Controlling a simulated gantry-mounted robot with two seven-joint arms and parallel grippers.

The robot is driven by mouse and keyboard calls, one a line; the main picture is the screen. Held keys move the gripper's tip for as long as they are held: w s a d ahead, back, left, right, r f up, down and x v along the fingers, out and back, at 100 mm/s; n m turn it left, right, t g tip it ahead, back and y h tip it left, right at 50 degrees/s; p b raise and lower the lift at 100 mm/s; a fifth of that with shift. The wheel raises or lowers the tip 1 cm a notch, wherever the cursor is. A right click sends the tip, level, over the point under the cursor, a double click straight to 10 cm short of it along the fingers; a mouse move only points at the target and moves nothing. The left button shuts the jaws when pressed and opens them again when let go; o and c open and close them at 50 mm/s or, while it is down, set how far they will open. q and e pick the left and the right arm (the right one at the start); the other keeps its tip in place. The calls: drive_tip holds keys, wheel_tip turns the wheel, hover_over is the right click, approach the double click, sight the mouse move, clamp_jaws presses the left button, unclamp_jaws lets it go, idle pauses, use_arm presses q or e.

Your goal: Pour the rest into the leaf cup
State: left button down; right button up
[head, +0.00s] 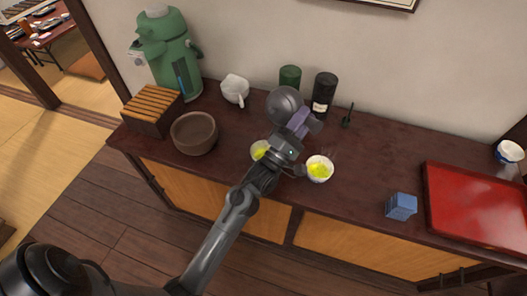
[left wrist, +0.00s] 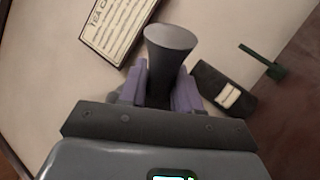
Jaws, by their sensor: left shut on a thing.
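My left gripper (head: 300,122) is shut on the dark flared handle (left wrist: 165,65) of a dark grey round pot (head: 285,103). The pot is held above the counter, behind two small white cups. The right cup (head: 319,168) has blue marks on its outside and holds yellow-green liquid. The left cup (head: 259,150) also holds yellow-green liquid and is partly hidden by my left arm. I cannot make out a leaf pattern on either cup. The pot's spout and any stream are not clear. My right gripper is not in view.
A brown bowl (head: 194,133), slatted box (head: 152,109), green air pot (head: 168,55) and white pitcher (head: 235,90) stand left. Green (head: 290,77) and black canisters (head: 324,94) stand behind. A blue box (head: 401,206) and red tray (head: 475,205) are right, with another cup (head: 510,151).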

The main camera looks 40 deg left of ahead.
use_arm(q)
drive_tip(key=shift+s+r+t+b, duration=0.35)
drive_tip(key=shift+r+t+b, duration=0.15)
drive_tip(key=shift+r, duration=0.15)
drive_tip(key=s+r+t+b, duration=0.2)
drive_tip(key=s, duration=0.1)
drive_tip(key=shift+s+r+m+t, duration=0.1)
drive_tip(key=shift+r+m+t, duration=0.1)
drive_tip(key=shift+m+t, duration=0.1)
